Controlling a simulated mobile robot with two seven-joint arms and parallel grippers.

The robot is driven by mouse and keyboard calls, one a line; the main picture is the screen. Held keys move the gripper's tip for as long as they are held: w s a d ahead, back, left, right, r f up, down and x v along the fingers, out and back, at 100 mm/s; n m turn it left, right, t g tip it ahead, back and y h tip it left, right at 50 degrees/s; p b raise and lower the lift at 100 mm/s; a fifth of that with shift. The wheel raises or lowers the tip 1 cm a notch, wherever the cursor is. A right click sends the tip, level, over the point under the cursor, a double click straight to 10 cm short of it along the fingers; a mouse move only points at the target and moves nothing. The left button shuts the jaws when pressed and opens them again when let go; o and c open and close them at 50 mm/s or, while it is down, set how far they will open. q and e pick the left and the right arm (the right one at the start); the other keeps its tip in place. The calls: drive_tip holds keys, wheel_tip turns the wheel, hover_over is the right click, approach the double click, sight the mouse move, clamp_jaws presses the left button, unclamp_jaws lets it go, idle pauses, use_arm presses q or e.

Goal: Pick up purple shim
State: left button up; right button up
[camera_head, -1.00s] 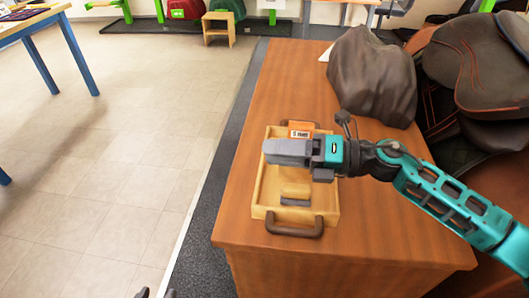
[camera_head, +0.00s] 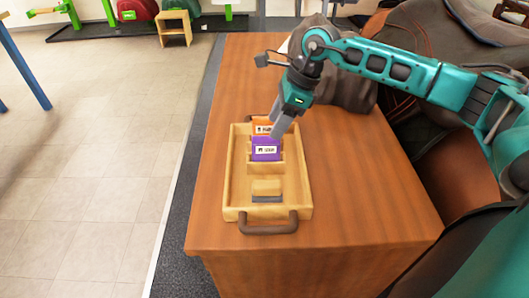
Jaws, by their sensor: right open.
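The purple shim (camera_head: 258,156) stands upright in a slot of the wooden tray (camera_head: 230,175), with a white label facing me. My right gripper (camera_head: 277,130) comes down from the upper right, with its fingers pointing down just behind and to the right of the shim's top edge. It is open and holds nothing that I can see. I cannot tell whether the fingers touch the shim. My left gripper is not in view.
An orange shim (camera_head: 261,121) stands behind the purple one. A small wooden block with a grey base (camera_head: 266,188) lies in the tray's front part. The brown tabletop (camera_head: 355,190) is clear to the right. Saddles (camera_head: 430,45) fill the upper right.

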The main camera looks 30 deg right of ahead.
sight(266, 141)
drive_tip(key=x, duration=0.6)
drive_tip(key=shift+s+a+f, duration=0.1)
drive_tip(key=shift+a+f, duration=0.2)
drive_tip(key=shift+a, duration=0.1)
drive_tip(key=shift+r, duration=0.1)
clamp_jaws()
